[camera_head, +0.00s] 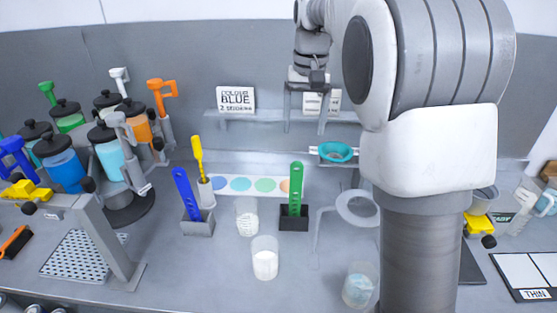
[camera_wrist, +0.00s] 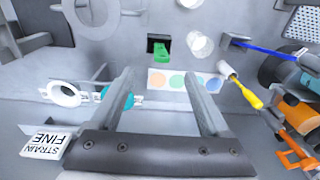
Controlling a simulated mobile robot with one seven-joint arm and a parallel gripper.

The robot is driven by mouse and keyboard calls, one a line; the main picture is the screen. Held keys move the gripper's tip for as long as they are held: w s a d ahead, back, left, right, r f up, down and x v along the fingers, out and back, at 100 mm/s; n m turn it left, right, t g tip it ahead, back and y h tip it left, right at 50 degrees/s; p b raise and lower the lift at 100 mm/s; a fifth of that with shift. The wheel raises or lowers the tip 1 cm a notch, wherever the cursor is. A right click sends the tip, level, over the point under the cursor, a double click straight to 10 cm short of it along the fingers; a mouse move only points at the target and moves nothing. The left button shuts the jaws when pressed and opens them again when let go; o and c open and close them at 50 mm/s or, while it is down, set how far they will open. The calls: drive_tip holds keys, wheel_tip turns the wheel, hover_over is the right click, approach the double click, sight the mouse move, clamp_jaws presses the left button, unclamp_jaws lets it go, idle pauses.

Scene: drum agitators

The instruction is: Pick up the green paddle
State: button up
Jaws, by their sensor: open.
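The green paddle (camera_head: 296,184) stands upright in a small black holder (camera_head: 292,222) near the middle of the bench. In the wrist view the green paddle (camera_wrist: 164,50) shows foreshortened, beyond and between my two fingertips, with its black holder (camera_wrist: 152,39) around its lower end. My gripper (camera_head: 306,128) is above and behind the paddle in the head view, well apart from it. In the wrist view my gripper (camera_wrist: 161,74) has its fingers spread with nothing between them.
A blue paddle (camera_head: 186,193) in a grey holder and a yellow-handled tool (camera_head: 198,158) stand left of the green paddle. White cups (camera_head: 264,260) stand in front. A strip of coloured dots (camera_head: 240,185) lies behind. A ring stand (camera_head: 357,207) and teal strainer (camera_head: 335,152) are to the right.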

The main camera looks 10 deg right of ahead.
sight(297, 163)
drive_tip(key=shift+g, duration=0.3)
drive_tip(key=w+f, duration=0.1)
drive_tip(key=f, duration=0.3)
drive_tip(key=w+f, duration=0.1)
drive_tip(key=f, duration=0.4)
drive_tip(key=w+f, duration=0.1)
drive_tip(key=f, duration=0.4)
drive_tip(key=shift+w+a+f+p, duration=0.15)
drive_tip(key=shift+a+p, duration=0.1)
drive_tip(key=shift+p, duration=0.05)
drive_tip(key=shift+w+d+f+p, duration=0.1)
drive_tip(key=shift+f+p, duration=0.1)
drive_tip(key=shift+f, duration=0.7)
drive_tip(key=shift+w+a+f+p, duration=0.1)
drive_tip(key=shift+f+p, duration=0.1)
drive_tip(key=shift+f, duration=0.75)
drive_tip(key=shift+w+d+f+p, duration=0.1)
drive_tip(key=shift+f+p, duration=0.1)
drive_tip(key=shift+f, duration=0.7)
drive_tip(key=shift+c, duration=0.2)
clamp_jaws()
